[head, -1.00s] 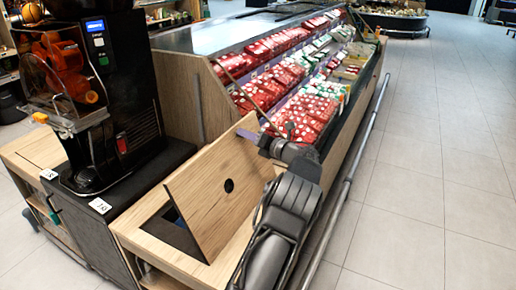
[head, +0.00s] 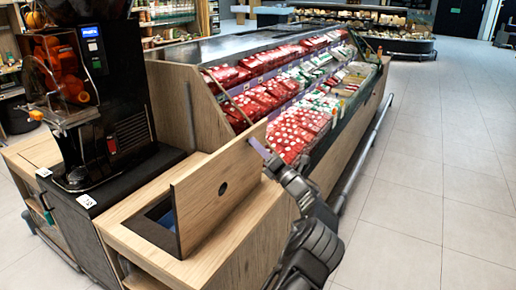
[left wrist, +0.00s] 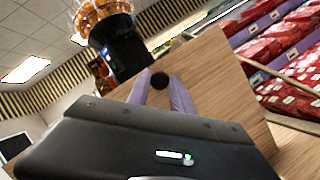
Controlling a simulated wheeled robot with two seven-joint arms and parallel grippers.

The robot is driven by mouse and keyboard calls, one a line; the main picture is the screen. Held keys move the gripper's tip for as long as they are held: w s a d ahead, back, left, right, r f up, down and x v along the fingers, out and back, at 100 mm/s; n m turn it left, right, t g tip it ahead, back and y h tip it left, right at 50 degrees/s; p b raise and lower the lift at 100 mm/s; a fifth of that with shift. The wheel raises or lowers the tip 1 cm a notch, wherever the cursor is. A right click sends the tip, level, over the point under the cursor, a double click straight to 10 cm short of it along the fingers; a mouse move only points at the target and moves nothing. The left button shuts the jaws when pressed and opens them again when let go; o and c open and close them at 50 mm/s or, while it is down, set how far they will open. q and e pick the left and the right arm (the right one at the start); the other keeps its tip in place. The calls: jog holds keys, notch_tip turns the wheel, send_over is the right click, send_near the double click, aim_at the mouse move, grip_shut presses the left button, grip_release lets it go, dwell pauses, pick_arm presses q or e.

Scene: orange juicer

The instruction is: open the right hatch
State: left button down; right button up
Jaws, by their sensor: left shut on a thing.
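The right hatch is a light wooden panel (head: 205,200) with a dark round hole. It stands raised, nearly upright, over a dark opening (head: 150,225) in the wooden counter to the right of the juicer. My left gripper (head: 258,147) is at the panel's upper right part, its purple finger against or close to the wood. In the left wrist view, the two purple fingers (left wrist: 162,92) lie in front of the panel (left wrist: 215,85), one on each side of the hole. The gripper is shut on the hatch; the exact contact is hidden. My right gripper is out of view.
The black juicer (head: 105,90) with oranges stands on the left. A second wooden lid (head: 38,150) lies flat left of it. A chilled display with red packs (head: 290,105) is behind the hatch. A metal rail (head: 365,155) runs along the display. The tiled floor at right is clear.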

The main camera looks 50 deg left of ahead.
pick_arm(q)
jog(key=c, duration=1.1)
grip_release()
jog(key=shift+c, duration=0.2)
jog(key=v, duration=0.8)
jog(key=shift+b, duration=0.45)
jog(key=shift+a, duration=0.1)
